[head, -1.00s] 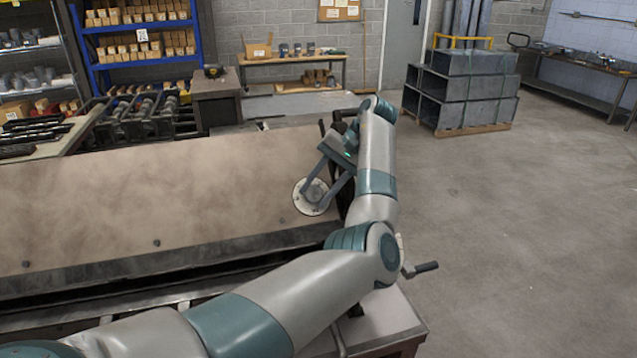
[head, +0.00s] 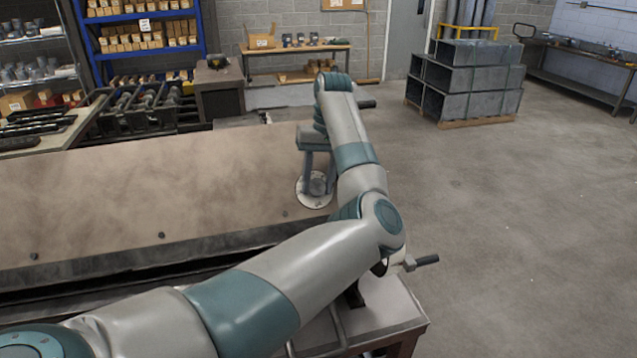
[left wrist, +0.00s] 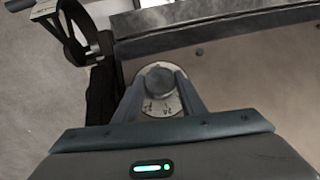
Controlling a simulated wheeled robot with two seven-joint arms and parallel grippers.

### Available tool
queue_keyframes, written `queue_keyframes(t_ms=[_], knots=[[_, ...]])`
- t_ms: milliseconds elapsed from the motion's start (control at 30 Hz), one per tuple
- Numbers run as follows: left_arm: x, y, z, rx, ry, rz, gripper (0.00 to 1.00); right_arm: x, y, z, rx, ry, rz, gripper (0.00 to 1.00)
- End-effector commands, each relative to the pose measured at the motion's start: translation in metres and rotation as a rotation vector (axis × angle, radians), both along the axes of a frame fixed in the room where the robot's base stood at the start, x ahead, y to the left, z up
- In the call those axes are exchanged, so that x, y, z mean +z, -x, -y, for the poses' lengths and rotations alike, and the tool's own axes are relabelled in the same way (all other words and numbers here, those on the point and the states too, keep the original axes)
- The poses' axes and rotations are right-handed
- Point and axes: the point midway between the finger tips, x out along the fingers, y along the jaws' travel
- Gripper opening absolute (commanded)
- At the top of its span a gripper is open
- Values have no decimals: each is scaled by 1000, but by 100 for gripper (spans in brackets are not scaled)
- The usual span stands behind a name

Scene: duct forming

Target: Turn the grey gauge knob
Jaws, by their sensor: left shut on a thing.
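The grey gauge knob (left wrist: 159,83) sits in the middle of a round pale dial with markings (left wrist: 173,103) in the left wrist view. In the head view the dial (head: 313,203) lies near the right end of the brown sheet-metal machine bed, and the knob (head: 318,184) is partly covered by the fingers. My left gripper (head: 318,187) comes down over the dial, its two fingers on either side of the knob and shut on it. In the left wrist view the fingers (left wrist: 160,88) flank the knob. My right gripper is not in view.
The wide brown bed (head: 150,190) is otherwise clear. A crank handle (head: 425,261) sticks out at the machine's right end. Open concrete floor (head: 500,220) lies to the right, with stacked grey ducts (head: 470,85) on a pallet behind.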

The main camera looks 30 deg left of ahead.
Motion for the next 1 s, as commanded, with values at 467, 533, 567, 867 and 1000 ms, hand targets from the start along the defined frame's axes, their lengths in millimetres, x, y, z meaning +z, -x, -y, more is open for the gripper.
queue_keyframes(t_ms=[467,533,567,867,1000], knots=[[0,0,0,4,2,1,55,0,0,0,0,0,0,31],[0,0,0,4,2,1,55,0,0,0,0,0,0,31],[0,0,0,3,2,1,55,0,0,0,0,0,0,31],[3,-1,0,2,2,2,55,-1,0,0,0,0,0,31],[11,-2,1,2,2,2,55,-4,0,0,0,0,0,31]])
